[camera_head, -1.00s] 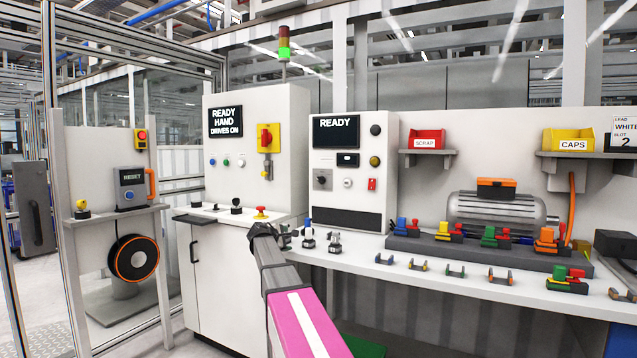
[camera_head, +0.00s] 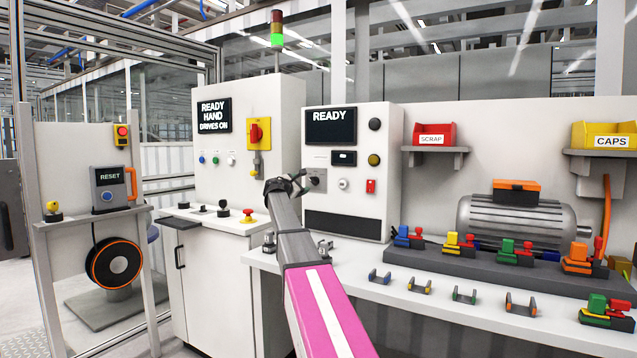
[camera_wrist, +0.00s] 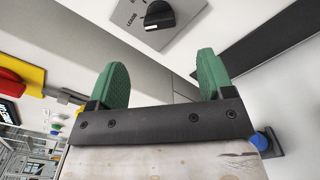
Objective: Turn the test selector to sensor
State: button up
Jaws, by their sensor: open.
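The test selector (camera_head: 316,180) is a black knob on a grey plate, low on the left of the white test panel (camera_head: 390,165). My gripper partly covers it in the head view. In the wrist view the selector knob (camera_wrist: 158,14) is at the top, with a small white mark and lettering that seems to read LEADS beside it; other lettering is cut off or unclear. My gripper (camera_head: 286,184) is just left of the selector in the head view. In the wrist view my gripper (camera_wrist: 161,70) is open, its green fingers apart and empty, pointing toward the knob without touching it.
The panel also carries a READY screen (camera_head: 331,127), a white button (camera_head: 343,185) and a red switch (camera_head: 370,186). The drives cabinet (camera_head: 280,110) with a red-yellow switch (camera_head: 258,132) stands left. Small fixtures sit on the bench below.

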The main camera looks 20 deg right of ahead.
aim_at(312, 182)
jog(key=x, duration=1.1)
jog(key=c, duration=0.9)
